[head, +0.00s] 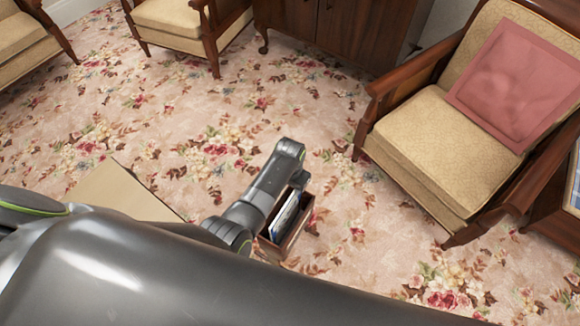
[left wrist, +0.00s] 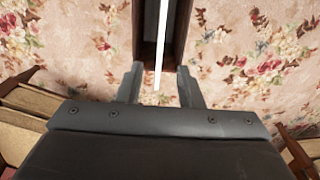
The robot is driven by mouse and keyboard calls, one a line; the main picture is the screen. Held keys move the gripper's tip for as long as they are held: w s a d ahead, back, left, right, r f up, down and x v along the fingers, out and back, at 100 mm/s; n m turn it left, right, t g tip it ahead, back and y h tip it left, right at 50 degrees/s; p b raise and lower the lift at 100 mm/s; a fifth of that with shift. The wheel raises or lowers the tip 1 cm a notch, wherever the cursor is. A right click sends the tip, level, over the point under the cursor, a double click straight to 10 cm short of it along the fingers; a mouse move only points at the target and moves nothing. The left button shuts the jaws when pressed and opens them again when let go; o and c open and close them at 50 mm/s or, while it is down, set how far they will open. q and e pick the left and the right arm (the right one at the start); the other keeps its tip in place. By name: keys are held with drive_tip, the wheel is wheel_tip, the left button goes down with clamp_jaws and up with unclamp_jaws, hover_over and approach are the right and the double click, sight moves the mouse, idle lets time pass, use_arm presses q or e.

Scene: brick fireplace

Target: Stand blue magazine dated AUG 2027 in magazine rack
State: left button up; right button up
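The magazine rack (head: 298,226) is a small brown wooden box on the carpet, partly hidden behind my left arm. A magazine (head: 284,217) with a pale edge and some blue stands in it; no date can be read. In the left wrist view the magazine (left wrist: 161,42) is a thin white edge-on strip within the dark rack (left wrist: 181,30). My left gripper (left wrist: 160,72) has its fingers apart, one on each side of the strip's near end, with visible gaps. In the head view its fingers are hidden by the arm. My right gripper is not in view.
A tan flat-topped thing (head: 118,190) stands left of my arm. An armchair (head: 440,145) with a pink cushion (head: 517,82) is at right, beside a wooden table (head: 556,222). A cabinet (head: 340,30) stands behind. Floral carpet around the rack is clear.

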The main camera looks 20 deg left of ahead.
use_arm(q)
wheel_tip(320, 180, up, 16)
drive_tip(key=p, duration=0.3)
drive_tip(key=shift+s+f, duration=0.2)
drive_tip(key=shift+f, duration=0.05)
idle(0.6)
